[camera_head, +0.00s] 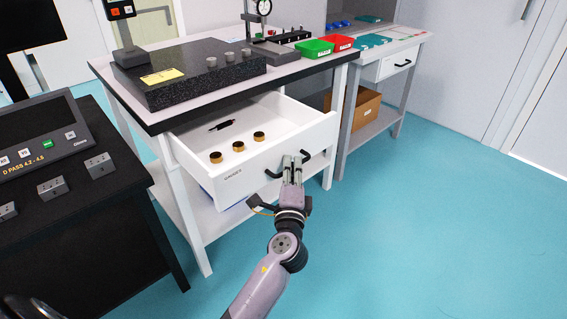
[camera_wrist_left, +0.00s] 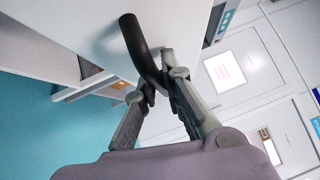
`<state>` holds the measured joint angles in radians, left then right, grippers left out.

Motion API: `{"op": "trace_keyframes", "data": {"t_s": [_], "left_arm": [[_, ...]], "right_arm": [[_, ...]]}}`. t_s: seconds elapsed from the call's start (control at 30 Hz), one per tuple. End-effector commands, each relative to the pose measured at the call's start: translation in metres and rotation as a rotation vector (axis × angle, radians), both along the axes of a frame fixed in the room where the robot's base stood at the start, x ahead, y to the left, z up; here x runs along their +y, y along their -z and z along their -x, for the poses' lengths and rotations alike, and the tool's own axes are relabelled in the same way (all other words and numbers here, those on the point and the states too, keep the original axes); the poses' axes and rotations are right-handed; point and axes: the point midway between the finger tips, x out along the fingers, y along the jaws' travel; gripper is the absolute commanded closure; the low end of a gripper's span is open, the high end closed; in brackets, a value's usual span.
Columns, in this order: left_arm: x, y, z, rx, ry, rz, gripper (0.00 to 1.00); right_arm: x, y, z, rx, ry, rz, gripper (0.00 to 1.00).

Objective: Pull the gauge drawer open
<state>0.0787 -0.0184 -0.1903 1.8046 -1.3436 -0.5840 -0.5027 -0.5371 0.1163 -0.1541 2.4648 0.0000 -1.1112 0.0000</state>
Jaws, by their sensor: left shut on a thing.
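The white gauge drawer (camera_head: 240,179), labelled GAUGES, stands open under the dark-topped bench. Several brass-and-black ring gauges (camera_head: 239,146) and a dark pen-like gauge (camera_head: 222,125) lie inside it. Its black handle (camera_head: 273,174) is on the front panel. My left gripper (camera_head: 292,160) is at the handle, shut on it. In the left wrist view the black handle (camera_wrist_left: 141,50) runs between the two fingers of the gripper (camera_wrist_left: 157,85). The middle of the handle is partly hidden by the fingers in the head view. My right gripper is not in view.
A granite plate (camera_head: 190,75) with small cylinders sits on the bench, with green (camera_head: 314,47) and red (camera_head: 338,42) bins beside it. A second bench with a closed drawer (camera_head: 396,63) stands behind at the right. A dark console table (camera_head: 75,205) is at the left. The teal floor at the right is clear.

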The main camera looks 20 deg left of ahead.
Motion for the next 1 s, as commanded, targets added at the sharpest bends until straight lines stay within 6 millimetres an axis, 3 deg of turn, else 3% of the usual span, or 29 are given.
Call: {"op": "trace_keyframes", "data": {"t_s": [0.4, 0.43, 0.73, 1.0], "left_arm": [[-0.0020, 0.0017, 0.0015, 0.005, -0.003, -0.002, 1.00], [-0.0020, 0.0017, 0.0015, 0.004, -0.003, -0.002, 0.91], [-0.0021, 0.0008, 0.0012, 0.002, -0.002, -0.001, 0.71], [-0.0025, 0.0004, 0.0014, 0.001, -0.001, 0.000, 0.70]], "right_arm": [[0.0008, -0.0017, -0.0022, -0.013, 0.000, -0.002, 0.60], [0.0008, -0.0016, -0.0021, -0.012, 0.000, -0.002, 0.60], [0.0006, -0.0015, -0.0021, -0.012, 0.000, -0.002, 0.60], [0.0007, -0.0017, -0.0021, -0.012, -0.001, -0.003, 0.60]]}}
